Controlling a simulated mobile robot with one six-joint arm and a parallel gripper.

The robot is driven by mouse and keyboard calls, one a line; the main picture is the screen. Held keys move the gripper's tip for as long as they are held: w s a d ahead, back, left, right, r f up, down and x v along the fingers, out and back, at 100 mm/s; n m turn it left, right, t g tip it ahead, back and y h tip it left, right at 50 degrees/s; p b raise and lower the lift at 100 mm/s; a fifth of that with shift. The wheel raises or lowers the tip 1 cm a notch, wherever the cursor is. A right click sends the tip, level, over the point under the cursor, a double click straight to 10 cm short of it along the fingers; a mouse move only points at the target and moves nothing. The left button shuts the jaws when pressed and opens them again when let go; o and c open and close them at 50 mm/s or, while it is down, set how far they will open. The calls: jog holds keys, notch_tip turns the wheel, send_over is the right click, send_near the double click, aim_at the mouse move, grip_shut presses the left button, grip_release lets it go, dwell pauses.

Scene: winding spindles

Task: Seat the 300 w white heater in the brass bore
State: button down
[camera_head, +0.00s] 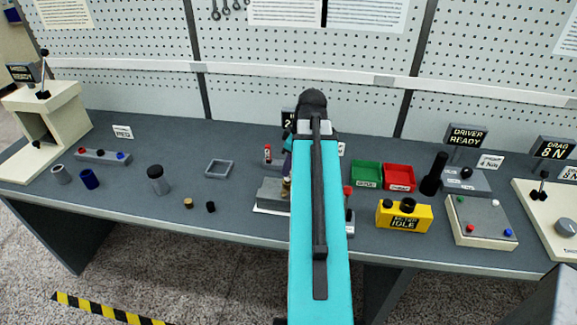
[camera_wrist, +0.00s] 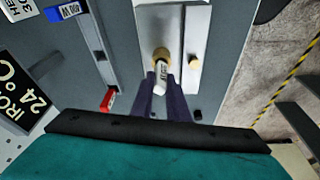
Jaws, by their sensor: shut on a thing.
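The white heater (camera_wrist: 160,77), with small dark print, is between the fingertips of my gripper (camera_wrist: 165,86) in the wrist view. My gripper is shut on it. The brass bore (camera_wrist: 161,53) is a round brass piece on a grey block, just beyond the heater. The heater's far end overlaps the brass in this view; I cannot tell whether it has entered. In the head view the brass piece (camera_head: 286,187) shows on the grey block (camera_head: 269,193), left of my teal arm. My arm hides most of the gripper and the heater there.
An iron temperature sign (camera_wrist: 22,90) reads 24°C.

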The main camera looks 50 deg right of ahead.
jog(key=c, duration=1.6)
grip_release()
jog(key=shift+c, duration=0.2)
jog(key=shift+r, duration=0.1)
jog(key=b+v, duration=0.2)
jog(key=v, duration=1.1)
jog(key=shift+r+b, duration=0.3)
jog(key=shift+b, duration=0.1)
jog(key=shift+r, duration=0.1)
